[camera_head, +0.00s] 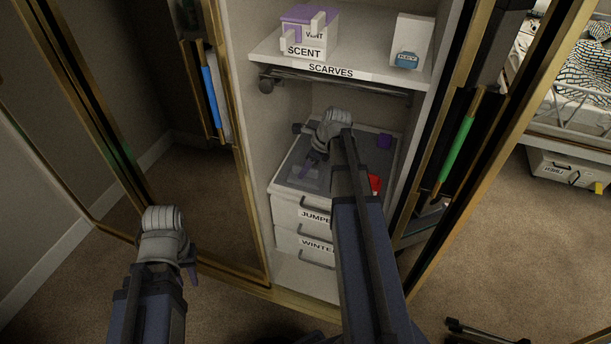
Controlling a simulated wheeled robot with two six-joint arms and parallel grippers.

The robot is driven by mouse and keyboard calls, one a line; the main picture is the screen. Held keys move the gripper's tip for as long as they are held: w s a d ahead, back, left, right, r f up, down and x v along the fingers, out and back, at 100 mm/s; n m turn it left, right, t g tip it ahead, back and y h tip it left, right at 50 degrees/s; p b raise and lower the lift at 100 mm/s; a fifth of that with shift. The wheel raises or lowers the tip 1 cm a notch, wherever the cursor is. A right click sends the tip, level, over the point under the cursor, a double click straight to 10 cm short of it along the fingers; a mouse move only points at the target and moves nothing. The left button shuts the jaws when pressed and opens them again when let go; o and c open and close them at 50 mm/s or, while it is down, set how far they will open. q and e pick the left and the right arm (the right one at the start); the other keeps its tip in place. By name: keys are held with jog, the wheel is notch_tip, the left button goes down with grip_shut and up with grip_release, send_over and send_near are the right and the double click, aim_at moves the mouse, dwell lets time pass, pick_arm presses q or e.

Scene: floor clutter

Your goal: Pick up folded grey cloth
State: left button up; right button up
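A flat grey patch, seemingly the folded grey cloth (304,180), lies on the dark grey top of the drawer unit inside the wardrobe. My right arm reaches into the wardrobe. My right gripper (312,165) points down just above the cloth. It is small and partly hidden by its own wrist, so I cannot tell its opening or whether it touches the cloth. My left gripper (190,271) is low at the left, in front of the wardrobe and away from the cloth. Its fingers are mostly hidden behind the wrist.
Above is a shelf (365,65) labelled SCARVES, with a SCENT box (306,35) and a white holder (411,42). A purple cube (384,141) and a red item (375,183) sit on the drawer unit (288,212). Gold-framed doors flank the opening.

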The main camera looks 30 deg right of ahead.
grip_shut()
pick_arm(q)
jog(key=shift+r, duration=0.15)
pick_arm(e)
jog(key=shift+r, duration=0.15)
